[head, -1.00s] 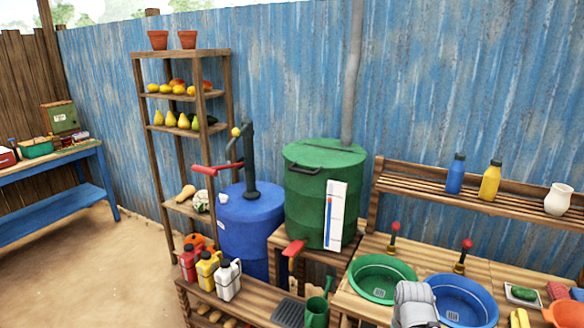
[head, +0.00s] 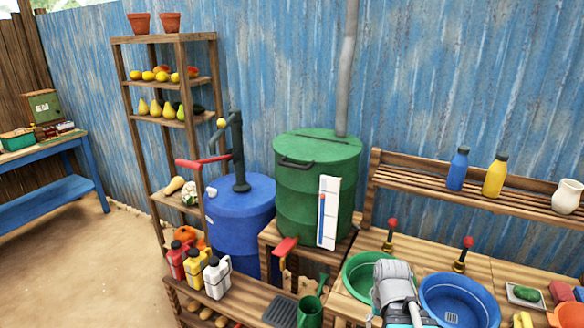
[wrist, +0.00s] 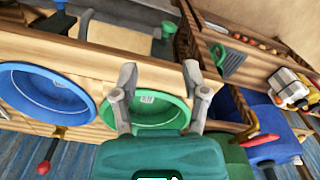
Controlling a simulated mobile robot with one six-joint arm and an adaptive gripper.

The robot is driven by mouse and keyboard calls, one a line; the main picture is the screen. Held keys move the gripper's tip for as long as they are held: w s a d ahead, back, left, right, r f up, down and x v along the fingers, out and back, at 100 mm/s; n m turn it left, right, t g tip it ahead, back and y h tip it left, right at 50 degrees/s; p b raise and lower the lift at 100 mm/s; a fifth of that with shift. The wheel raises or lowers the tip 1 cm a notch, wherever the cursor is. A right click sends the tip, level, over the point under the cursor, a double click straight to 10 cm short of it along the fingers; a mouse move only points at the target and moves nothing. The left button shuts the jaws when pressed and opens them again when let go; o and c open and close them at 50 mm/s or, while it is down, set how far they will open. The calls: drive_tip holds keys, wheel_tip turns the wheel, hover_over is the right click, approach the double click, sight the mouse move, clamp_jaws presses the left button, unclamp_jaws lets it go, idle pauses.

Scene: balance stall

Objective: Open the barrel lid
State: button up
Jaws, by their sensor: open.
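The green barrel (head: 296,205) stands upright on a wooden stand against the blue wall. Its lid (head: 335,146) lies closed on top, with a dark handle (head: 297,165) at the front left edge. My gripper (wrist: 160,74) is open in the wrist view, with two grey fingers apart and nothing held between them. In the head view my grey arm is at the bottom, in front of the basins, right of and well apart from the barrel. The fingertips are not clear there.
A green basin (head: 351,285) and a blue basin (head: 430,300) sit on the counter. Red-topped taps (head: 389,233) rise behind them. A blue barrel (head: 235,225) with a pump stands left of the green one. A gauge board (head: 329,213) and red tap (head: 285,247) front the green barrel.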

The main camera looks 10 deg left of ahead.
drive_tip(key=w+a+r+n+t+h+p, duration=0.35)
drive_tip(key=w+a+r, duration=0.2)
drive_tip(key=w, duration=0.45)
drive_tip(key=w+a+r+n+t+h+p, duration=0.2)
drive_tip(key=w+a+r+t+h+p, duration=0.15)
drive_tip(key=w+r, duration=0.45)
drive_tip(key=w+a+r+n+t+p, duration=0.3)
drive_tip(key=a+r, duration=0.4)
drive_tip(key=a, duration=0.4)
drive_tip(key=w+a+r+n+t+y+p, duration=0.1)
drive_tip(key=w+a+r+n+t+p, duration=0.1)
drive_tip(key=w+a+r+n+t, duration=0.2)
drive_tip(key=w+a+r+n, duration=0.1)
drive_tip(key=w+a+r, duration=0.2)
drive_tip(key=a, duration=0.5)
drive_tip(key=shift+w+t+y+p, duration=0.3)
drive_tip(key=shift+w+p, duration=0.05)
drive_tip(key=shift+p, duration=0.05)
drive_tip(key=shift+d+n, duration=0.1)
drive_tip(key=shift+n, duration=0.15)
